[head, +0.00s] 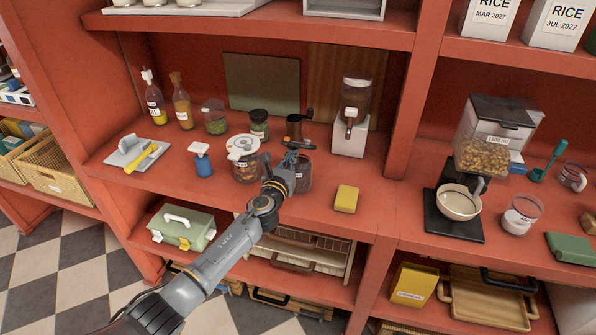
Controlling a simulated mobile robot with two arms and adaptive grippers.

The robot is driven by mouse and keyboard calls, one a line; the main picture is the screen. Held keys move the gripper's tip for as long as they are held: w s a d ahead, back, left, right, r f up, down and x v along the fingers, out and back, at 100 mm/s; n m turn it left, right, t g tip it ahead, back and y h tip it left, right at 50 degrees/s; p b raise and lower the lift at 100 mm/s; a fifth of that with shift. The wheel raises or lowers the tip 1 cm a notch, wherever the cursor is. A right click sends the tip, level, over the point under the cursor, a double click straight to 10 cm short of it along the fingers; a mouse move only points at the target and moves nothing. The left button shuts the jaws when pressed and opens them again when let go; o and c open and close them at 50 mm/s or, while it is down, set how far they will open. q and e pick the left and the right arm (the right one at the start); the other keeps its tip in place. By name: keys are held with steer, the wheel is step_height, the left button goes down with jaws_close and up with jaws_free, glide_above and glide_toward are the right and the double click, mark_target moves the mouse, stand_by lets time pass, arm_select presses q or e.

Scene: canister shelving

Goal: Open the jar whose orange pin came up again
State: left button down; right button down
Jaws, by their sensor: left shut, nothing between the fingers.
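A glass jar (246,172) with a white lid (242,146) and dark contents stands on the middle shelf. A small orange mark shows on its lid, but it is too small to tell whether it is a raised pin. A second glass jar (304,176) with dark contents stands to the right, partly hidden by my arm; its top is covered by my gripper. My left gripper (294,150) is shut and empty, over the second jar and to the right of the white lid. Whether it touches anything cannot be told. My right gripper is not in view.
A dispenser (352,120) stands back right, a yellow block (346,199) front right. Shelf is clear around the block.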

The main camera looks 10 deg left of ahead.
arm_select(q)
steer(key=shift+w+d+r+p, duration=0.1)
steer(key=shift+w+r+p, duration=0.45)
steer(key=shift+w+r, duration=0.3)
steer(key=shift+w+r+p, duration=0.5)
steer(key=shift+w+r, duration=0.1)
steer(key=shift+r, duration=0.45)
steer(key=shift+w, duration=0.15)
steer(key=shift+w+r+b, duration=0.2)
steer(key=shift+w+r, duration=0.2)
steer(key=shift+w, duration=0.3)
steer(key=shift+w+r+b, duration=0.15)
steer(key=shift+w+r, duration=0.2)
steer(key=shift+w, duration=0.35)
steer(key=shift+w+r+b, duration=0.2)
steer(key=shift+w+r, duration=0.2)
steer(key=shift+w, duration=0.3)
